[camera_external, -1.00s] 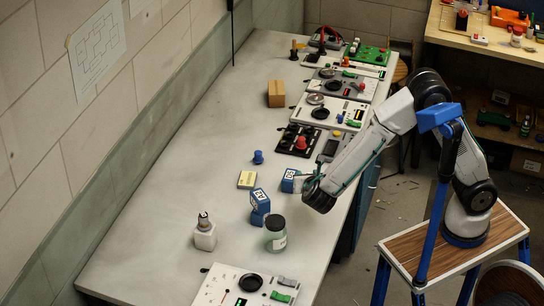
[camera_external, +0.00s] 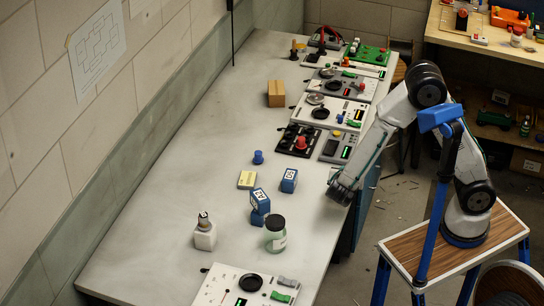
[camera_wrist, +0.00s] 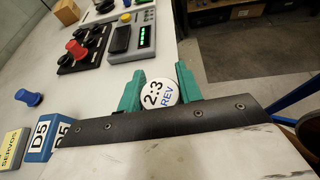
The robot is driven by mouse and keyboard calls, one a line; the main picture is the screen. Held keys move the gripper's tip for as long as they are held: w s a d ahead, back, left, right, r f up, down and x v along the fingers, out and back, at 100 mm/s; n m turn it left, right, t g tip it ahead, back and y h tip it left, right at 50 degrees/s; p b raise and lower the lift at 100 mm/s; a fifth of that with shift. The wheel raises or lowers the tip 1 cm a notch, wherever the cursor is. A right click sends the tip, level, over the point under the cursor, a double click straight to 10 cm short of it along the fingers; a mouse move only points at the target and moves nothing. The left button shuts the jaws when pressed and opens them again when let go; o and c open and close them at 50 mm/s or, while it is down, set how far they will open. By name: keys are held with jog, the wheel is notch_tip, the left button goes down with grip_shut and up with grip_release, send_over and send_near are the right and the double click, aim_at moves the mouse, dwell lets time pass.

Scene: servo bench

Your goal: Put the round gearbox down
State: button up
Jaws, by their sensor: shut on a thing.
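The round gearbox (camera_wrist: 160,95) is a white disc marked "2:3 REV" in the wrist view. My gripper (camera_wrist: 159,86) is shut on it, with a green finger on each side. In the external view my gripper (camera_external: 341,191) is by the bench's right edge, to the right of a blue box (camera_external: 289,180). The gearbox cannot be made out in the external view. A blue box marked "D5" (camera_wrist: 41,138) shows at the left in the wrist view.
A yellow box (camera_external: 246,180), a blue peg (camera_external: 258,157), stacked blue boxes (camera_external: 260,205), a lidded jar (camera_external: 276,235) and a white block (camera_external: 205,235) stand on the bench (camera_external: 165,190). Control panels (camera_external: 330,110) line its right side. The bench's left part is clear.

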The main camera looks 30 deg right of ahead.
jog(key=w+a, duration=0.1)
jog(key=w, duration=0.1)
jog(key=w+a, duration=0.1)
jog(key=w, duration=0.4)
jog(key=shift+a+f, duration=0.35)
jog(key=shift+a, duration=0.05)
jog(key=shift+f, duration=1.75)
jog(key=shift+f, duration=0.1)
jog(key=o, duration=1)
